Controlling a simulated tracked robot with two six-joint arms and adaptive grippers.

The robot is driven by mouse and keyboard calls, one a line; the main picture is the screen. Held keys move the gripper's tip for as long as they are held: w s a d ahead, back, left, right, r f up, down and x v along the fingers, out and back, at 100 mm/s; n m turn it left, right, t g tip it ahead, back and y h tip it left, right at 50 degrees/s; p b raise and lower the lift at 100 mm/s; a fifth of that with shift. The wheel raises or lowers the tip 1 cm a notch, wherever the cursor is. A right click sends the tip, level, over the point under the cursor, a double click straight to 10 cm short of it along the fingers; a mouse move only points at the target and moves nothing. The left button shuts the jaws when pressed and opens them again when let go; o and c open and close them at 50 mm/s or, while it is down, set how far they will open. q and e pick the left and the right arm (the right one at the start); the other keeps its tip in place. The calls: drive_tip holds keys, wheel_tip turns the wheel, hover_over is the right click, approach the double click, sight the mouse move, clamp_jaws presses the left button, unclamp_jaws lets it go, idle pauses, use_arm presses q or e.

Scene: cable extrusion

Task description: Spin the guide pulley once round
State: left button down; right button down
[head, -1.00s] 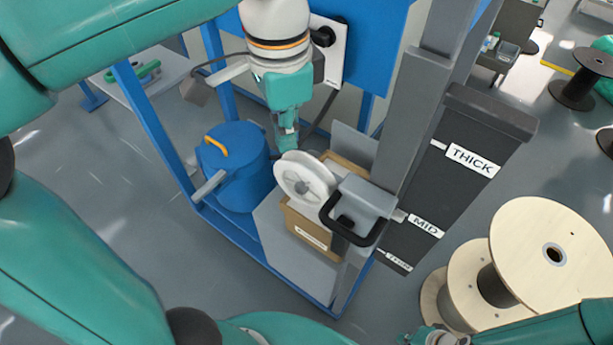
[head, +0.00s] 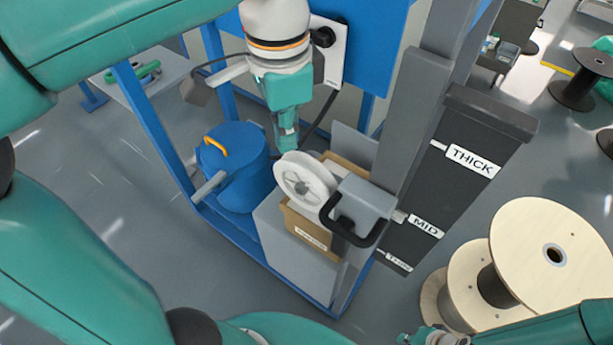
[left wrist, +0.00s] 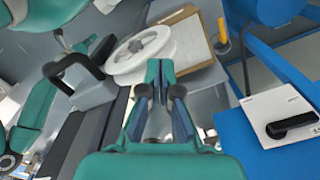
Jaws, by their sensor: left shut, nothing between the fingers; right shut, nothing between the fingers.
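The guide pulley (head: 318,172) is a white spoked wheel with a grey hub, standing upright beside the grey bracket with a black handle (head: 338,229). It also shows in the left wrist view (left wrist: 152,44). My left gripper (head: 289,146) points down at the pulley's upper left rim, with shut, empty fingers. In the left wrist view its fingertips (left wrist: 160,66) lie close to the rim; whether they touch it I cannot tell. My right gripper (head: 432,338) is only partly visible at the bottom edge, low and far from the pulley.
A blue drum (head: 240,175) stands to the left inside the blue frame. A dark panel labelled THICK, MID (head: 450,190) and large wooden spools (head: 553,254) are on the right.

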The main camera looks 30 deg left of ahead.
use_arm(q)
drive_tip(key=shift+f, duration=0.25)
drive_tip(key=shift+f+b, duration=0.4)
drive_tip(key=shift+b, duration=0.05)
drive_tip(key=a+f+b, duration=0.4)
drive_tip(key=a+f, duration=0.1)
drive_tip(key=f, duration=0.2)
drive_tip(key=shift+w+b, duration=0.25)
drive_tip(key=shift+b, duration=0.1)
drive_tip(key=shift+a, duration=0.1)
drive_tip(key=shift+r, duration=0.15)
idle(0.5)
